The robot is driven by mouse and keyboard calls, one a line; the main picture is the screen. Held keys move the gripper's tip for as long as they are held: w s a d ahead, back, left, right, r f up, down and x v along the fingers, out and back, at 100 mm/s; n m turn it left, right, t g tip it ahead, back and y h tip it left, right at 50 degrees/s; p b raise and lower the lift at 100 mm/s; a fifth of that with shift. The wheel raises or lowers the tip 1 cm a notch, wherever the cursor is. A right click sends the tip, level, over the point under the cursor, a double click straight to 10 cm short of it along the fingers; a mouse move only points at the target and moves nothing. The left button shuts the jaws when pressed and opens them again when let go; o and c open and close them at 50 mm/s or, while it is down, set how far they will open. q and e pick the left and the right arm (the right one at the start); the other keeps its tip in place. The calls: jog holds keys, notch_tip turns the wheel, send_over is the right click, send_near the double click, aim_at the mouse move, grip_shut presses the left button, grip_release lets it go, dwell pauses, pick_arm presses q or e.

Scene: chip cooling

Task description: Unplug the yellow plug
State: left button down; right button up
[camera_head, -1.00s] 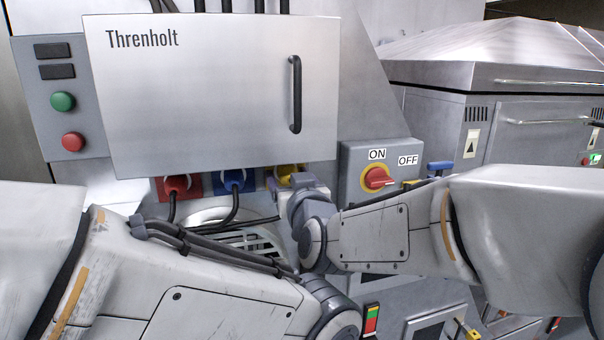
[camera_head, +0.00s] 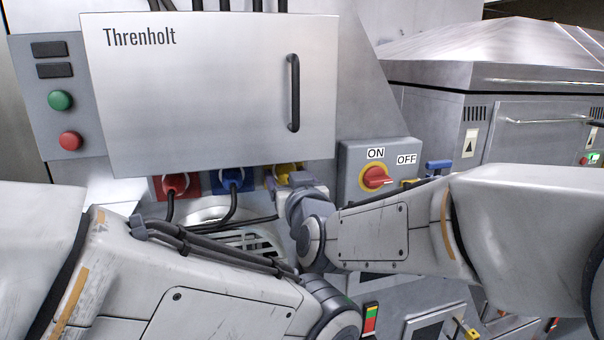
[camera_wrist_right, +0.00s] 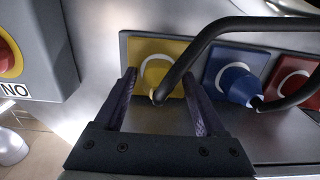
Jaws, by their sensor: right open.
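The yellow plug (camera_head: 284,171) sits in its yellow socket under the metal cabinet, partly hidden by my right gripper (camera_head: 290,183). In the right wrist view the yellow plug (camera_wrist_right: 157,73) is seated in its yellow plate, with a black cable curving off to the right. My right gripper (camera_wrist_right: 160,80) is open, with one finger on each side of the plug. I cannot tell whether the fingers touch it. My left arm crosses the lower left of the head view, and its gripper is out of sight.
A red plug (camera_head: 174,184) and a blue plug (camera_head: 232,178) with black cables are to the left of the yellow one. A switch box (camera_head: 352,172) with a red ON/OFF knob (camera_head: 376,178) is close on the right. The cabinet (camera_head: 210,90) hangs above.

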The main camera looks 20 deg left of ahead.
dwell(0.3)
grip_shut()
jog(key=shift+s+d, duration=0.1)
